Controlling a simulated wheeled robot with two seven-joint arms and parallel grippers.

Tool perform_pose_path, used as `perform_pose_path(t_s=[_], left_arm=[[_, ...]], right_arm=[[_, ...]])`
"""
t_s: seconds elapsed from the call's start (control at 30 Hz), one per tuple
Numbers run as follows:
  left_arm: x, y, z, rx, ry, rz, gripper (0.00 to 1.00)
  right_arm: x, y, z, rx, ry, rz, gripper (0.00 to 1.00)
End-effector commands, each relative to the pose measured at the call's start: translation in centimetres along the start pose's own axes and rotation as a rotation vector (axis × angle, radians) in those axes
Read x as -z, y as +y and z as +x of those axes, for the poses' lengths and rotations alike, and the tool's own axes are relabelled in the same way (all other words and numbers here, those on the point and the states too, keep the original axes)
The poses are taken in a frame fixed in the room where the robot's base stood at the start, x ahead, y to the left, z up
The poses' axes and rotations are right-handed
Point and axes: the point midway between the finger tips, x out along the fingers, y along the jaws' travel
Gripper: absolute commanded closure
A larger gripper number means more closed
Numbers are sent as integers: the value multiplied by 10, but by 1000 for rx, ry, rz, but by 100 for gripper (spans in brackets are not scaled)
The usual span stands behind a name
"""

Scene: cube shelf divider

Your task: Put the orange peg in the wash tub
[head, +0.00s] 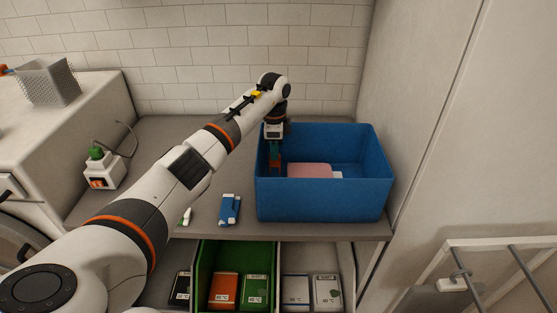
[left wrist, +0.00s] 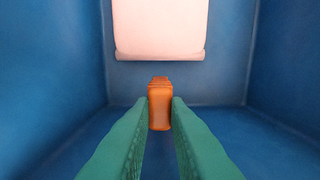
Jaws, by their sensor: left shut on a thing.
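The wash tub (head: 325,202) is a large blue open box on the counter, right of centre in the head view. My left gripper (head: 274,158) reaches down inside its left part. In the left wrist view, the green fingers of my left gripper (left wrist: 160,112) are closed on the orange peg (left wrist: 160,95), with the blue tub floor and walls around it. I cannot tell whether the peg touches the floor. A pale pink block (head: 309,170) lies in the tub, beyond the peg in the wrist view (left wrist: 160,28). My right gripper is not in view.
A blue-and-white object (head: 229,209) lies on the counter left of the tub. Below the front edge are a green bin (head: 206,255) and several labelled packs. A white box with a green top (head: 103,171) stands at left. A tall pale panel (head: 430,120) rises at right.

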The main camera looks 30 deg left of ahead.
Motion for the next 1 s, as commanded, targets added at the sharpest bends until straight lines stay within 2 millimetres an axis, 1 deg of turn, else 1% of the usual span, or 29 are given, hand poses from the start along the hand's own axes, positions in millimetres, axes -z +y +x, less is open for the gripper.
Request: perform_pose_path(t_s=[0.13, 0.3, 0.67, 0.7, 0.77, 0.8, 1.0], left_arm=[[0, -1, 14, 4, 1, -1, 100], [0, -1, 36, 2, 0, 0, 100], [0, 0, 42, 0, 1, 0, 100], [0, 0, 42, 0, 0, 0, 80], [0, 0, 42, 0, 0, 0, 70], [0, 0, 42, 0, 0, 0, 64], [0, 0, 41, 0, 0, 0, 63]], right_arm=[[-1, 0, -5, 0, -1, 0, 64], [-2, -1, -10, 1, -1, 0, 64], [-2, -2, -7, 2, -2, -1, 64], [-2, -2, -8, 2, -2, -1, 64], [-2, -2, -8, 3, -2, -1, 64], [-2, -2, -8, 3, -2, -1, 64], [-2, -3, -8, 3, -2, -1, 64]])
